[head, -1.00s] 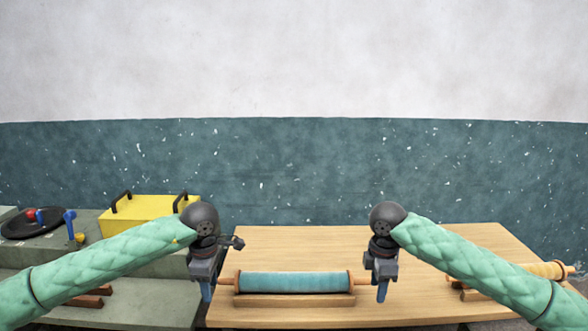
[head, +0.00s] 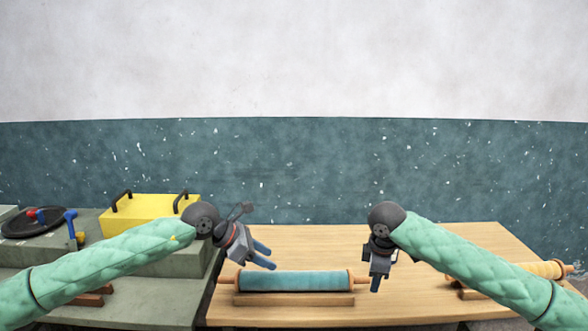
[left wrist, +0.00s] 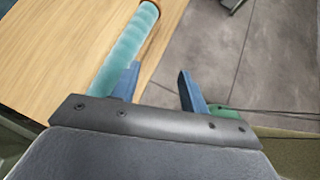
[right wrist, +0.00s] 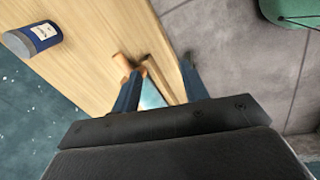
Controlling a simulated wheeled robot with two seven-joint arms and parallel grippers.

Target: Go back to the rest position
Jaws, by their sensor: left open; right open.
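My left gripper (head: 267,255) is open and empty. It is tilted toward the right of the head view, above and behind the teal roller (head: 293,281). My right gripper (head: 377,280) is open and empty, pointing down close to the roller's right handle. The roller lies level on a wooden cradle (head: 293,299), with a wooden handle at each end. In the left wrist view the roller (left wrist: 125,45) runs behind one finger. In the right wrist view its teal end (right wrist: 151,97) shows between the fingers, which hide part of it.
A wooden table (head: 440,300) carries the roller. A cream roller (head: 546,270) lies at the right, partly behind my right arm. At the left are a yellow box (head: 150,217) with black handles and a black round tray (head: 22,232). A blue-labelled jar (right wrist: 38,38) shows in the right wrist view.

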